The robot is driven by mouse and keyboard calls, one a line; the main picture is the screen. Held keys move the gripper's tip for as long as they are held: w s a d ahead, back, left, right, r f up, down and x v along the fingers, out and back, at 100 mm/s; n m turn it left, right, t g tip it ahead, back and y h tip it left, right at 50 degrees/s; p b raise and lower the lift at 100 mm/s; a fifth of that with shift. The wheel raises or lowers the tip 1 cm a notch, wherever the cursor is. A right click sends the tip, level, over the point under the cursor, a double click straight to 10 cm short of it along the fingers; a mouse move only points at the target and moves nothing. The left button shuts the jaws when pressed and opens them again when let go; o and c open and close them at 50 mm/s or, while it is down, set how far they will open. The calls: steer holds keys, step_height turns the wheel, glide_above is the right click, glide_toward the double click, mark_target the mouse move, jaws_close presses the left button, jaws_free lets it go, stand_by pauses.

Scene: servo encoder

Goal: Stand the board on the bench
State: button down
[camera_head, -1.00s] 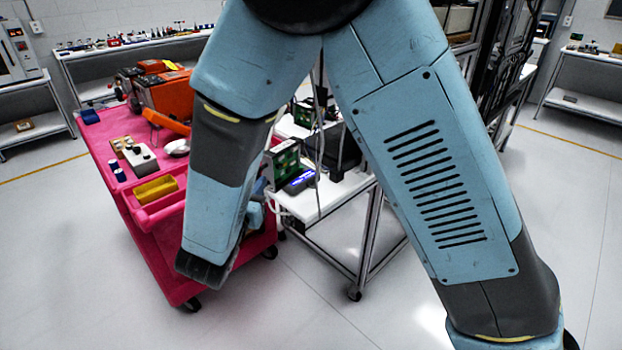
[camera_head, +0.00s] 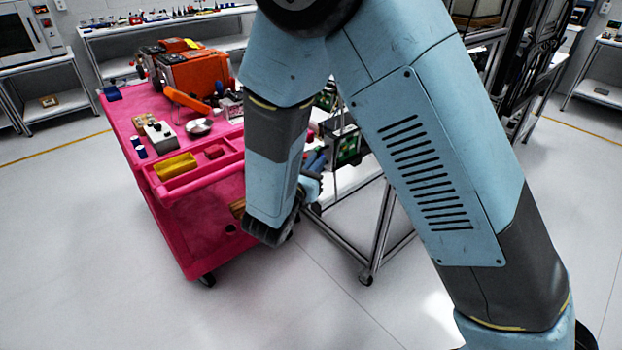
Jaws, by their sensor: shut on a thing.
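A green circuit board (camera_head: 346,147) shows upright between my two arm links, just right of my wrist. My gripper (camera_head: 318,160) is small and mostly covered by my forearm. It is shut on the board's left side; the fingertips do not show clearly. The white bench (camera_head: 352,178) on a metal frame stands below and behind the board, its top largely hidden by my arm. I cannot tell whether the board's lower edge touches the bench top.
A pink cart (camera_head: 205,215) stands left of the bench, with an orange machine (camera_head: 195,72), a yellow bin (camera_head: 176,165) and small parts on it. Another green piece (camera_head: 326,100) shows partly behind my arm. The floor in front is clear.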

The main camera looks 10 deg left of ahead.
steer(key=w+a+f, duration=0.3)
steer(key=w+f, duration=0.2)
steer(key=f, duration=0.4)
steer(key=shift+w+f, duration=0.2)
steer(key=shift+f, duration=0.05)
steer(key=shift+f, duration=0.1)
steer(key=c, duration=1.2)
jaws_free()
steer(key=shift+a, duration=0.1)
steer(key=v, duration=1.2)
